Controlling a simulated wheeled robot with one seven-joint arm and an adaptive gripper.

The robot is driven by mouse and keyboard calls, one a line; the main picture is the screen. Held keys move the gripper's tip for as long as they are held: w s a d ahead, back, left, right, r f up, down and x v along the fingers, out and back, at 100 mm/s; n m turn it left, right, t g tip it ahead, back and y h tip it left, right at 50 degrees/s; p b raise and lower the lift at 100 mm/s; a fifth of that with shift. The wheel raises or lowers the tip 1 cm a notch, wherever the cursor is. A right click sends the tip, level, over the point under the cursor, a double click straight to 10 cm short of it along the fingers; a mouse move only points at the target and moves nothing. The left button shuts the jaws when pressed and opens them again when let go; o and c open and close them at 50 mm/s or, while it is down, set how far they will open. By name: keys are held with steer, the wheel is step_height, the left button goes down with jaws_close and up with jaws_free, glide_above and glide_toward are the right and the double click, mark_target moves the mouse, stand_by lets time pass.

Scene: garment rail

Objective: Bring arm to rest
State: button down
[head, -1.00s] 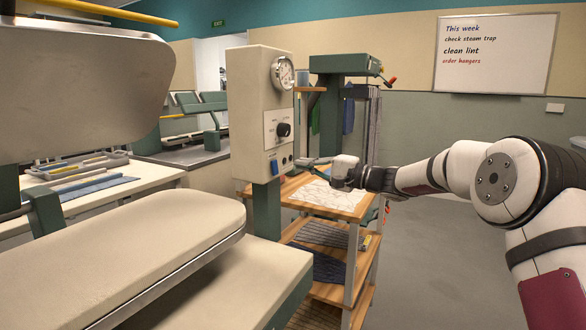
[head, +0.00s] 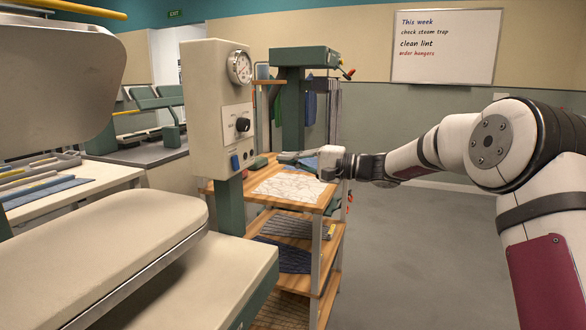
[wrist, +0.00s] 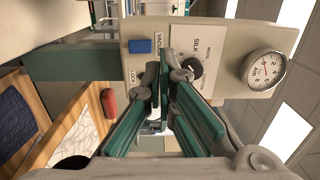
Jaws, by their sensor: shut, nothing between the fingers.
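My gripper (head: 283,158) is shut and empty, with green-padded fingers. In the head view my arm reaches in from the right and the gripper points left, above the wooden trolley's top and beside the press control box (head: 216,90). In the wrist view the fingers of my gripper (wrist: 162,75) point at the front of the control box (wrist: 215,32), which shows sideways with its gauge, dark knob and blue button. I cannot tell how far the fingertips are from the box.
The wooden trolley (head: 321,203) holds a patterned white cloth (head: 288,187) on top and dark folded cloths below. The padded press board (head: 110,240) fills the left front. Garments hang at the back (head: 310,108). Open grey floor (head: 410,250) lies right of the trolley.

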steer(key=s+d+n+g+h, duration=0.2)
steer(key=s+n+g+h, duration=0.45)
steer(key=s, duration=1.95)
steer(key=s+d+f+m+t+h, duration=0.1)
steer(key=s+d+f+h, duration=0.3)
steer(key=s+d, duration=0.45)
steer(key=s+d+f+m+h, duration=0.1)
steer(key=s+d+f+h, duration=0.3)
steer(key=s, duration=0.7)
steer(key=s+d+f+m+t+h, duration=0.1)
steer(key=s+d+f+h, duration=0.2)
steer(key=s+d, duration=0.55)
step_height(320, 180, up, 20)
steer(key=s+a+t+p, duration=0.1)
steer(key=t+p, duration=0.2)
steer(key=p, duration=1.5)
steer(key=shift+s+a+f, duration=0.2)
steer(key=shift+s+a, duration=0.1)
steer(key=shift+s, duration=0.05)
steer(key=shift+a, duration=0.1)
